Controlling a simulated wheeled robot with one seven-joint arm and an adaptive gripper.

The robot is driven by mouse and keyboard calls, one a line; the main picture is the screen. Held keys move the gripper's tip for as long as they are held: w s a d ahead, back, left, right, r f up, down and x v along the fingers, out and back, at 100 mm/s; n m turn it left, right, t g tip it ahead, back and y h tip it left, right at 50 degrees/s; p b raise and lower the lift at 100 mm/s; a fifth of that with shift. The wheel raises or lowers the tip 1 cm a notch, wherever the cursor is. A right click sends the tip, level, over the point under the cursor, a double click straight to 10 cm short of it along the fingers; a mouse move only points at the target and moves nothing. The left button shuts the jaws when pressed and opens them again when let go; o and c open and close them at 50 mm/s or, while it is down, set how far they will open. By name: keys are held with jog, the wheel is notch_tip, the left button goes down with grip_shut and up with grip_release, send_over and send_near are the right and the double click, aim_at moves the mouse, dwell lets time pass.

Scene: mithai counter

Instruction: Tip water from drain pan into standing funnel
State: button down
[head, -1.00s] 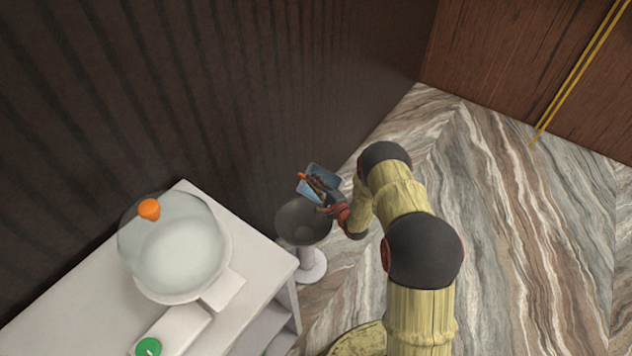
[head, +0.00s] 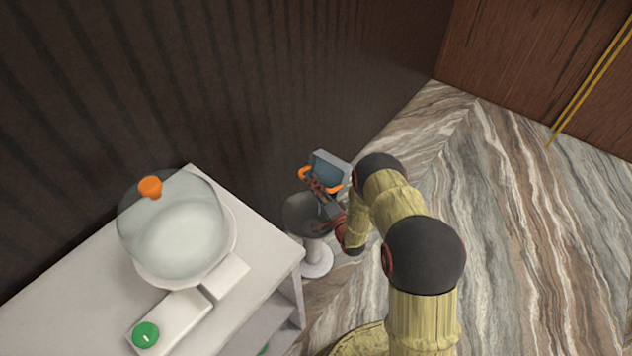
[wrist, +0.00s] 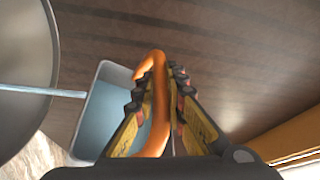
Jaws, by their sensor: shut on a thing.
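The drain pan (head: 332,166) is blue-grey with orange handles and is held in the air, steeply tilted, just above and behind the funnel. It also shows in the wrist view (wrist: 103,100), with pale blue inside. My gripper (head: 318,188) is shut on the pan's orange handle (wrist: 160,100); the fingers flank it. The standing funnel (head: 296,218) is a dark wide bowl on a white pedestal, partly hidden by my gripper. In the wrist view the funnel (wrist: 25,70) is at the left. A thin pale blue streak (wrist: 50,91), apparently water, runs from the pan's edge across the funnel.
A white counter (head: 60,315) stands at the left with a clear-domed bowl (head: 175,240) with an orange knob, and a green button (head: 146,335). A dark ribbed wall (head: 200,80) is close behind the funnel. The marble floor (head: 540,230) at the right is clear.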

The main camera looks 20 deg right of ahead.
jog(key=shift+s+a+f+n+t+y, duration=0.15)
jog(key=shift+s+a+n+y, duration=0.2)
jog(key=shift+n, duration=0.45)
jog(key=shift+s+a+f+n+t+y, duration=0.1)
jog(key=shift+s+a+n+t+y, duration=0.15)
jog(key=shift+a+n, duration=0.4)
jog(key=shift+s+a+f+n+t+y, duration=0.15)
jog(key=shift+s+a+n+y, duration=0.15)
jog(key=shift+n, duration=0.65)
dwell(0.5)
